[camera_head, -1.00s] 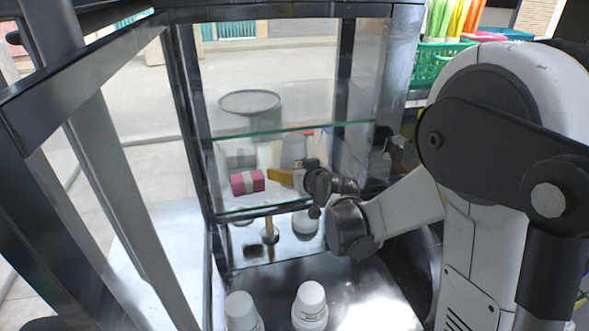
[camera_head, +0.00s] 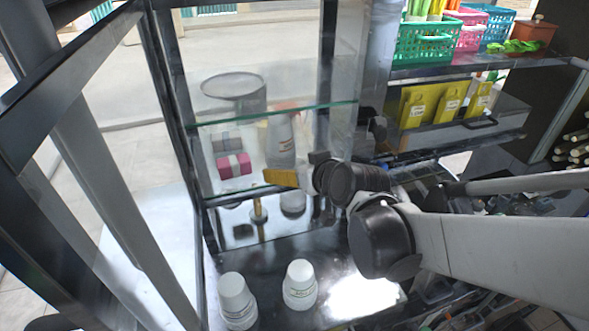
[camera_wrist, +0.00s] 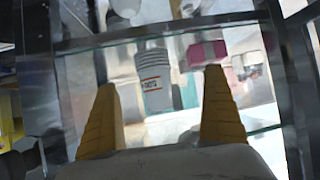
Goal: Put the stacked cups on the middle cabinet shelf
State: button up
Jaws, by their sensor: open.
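The stacked cups (camera_wrist: 154,80), white with an orange-and-dark label, stand upright behind a glass edge in the wrist view. In the head view the stack (camera_head: 281,140) stands on the middle glass shelf (camera_head: 250,194) of the cabinet, right of a pink box. My gripper (camera_wrist: 160,95) is open and empty. Its two yellow fingers point toward the stack, which shows between them, with no visible contact. In the head view my gripper (camera_head: 284,178) is at the cabinet's front, low and close to the stack's base. The stack's lower end is partly hidden there.
The pink box (camera_head: 234,165) and a grey box (camera_head: 228,142) sit left of the cups. An upper glass shelf (camera_head: 230,119) lies above. Two white bottles (camera_head: 237,300) (camera_head: 299,285) stand in front on the metal surface. Baskets (camera_head: 425,42) stand at the right.

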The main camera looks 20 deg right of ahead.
jog(key=s+f+m+g+h, duration=0.1)
jog(key=s+g, duration=0.3)
jog(key=s, duration=1.4)
jog(key=shift+d+f+g+h, duration=0.2)
jog(key=shift+d+g+h, duration=0.1)
jog(key=shift+d+g, duration=0.15)
jog(key=shift+s, duration=0.1)
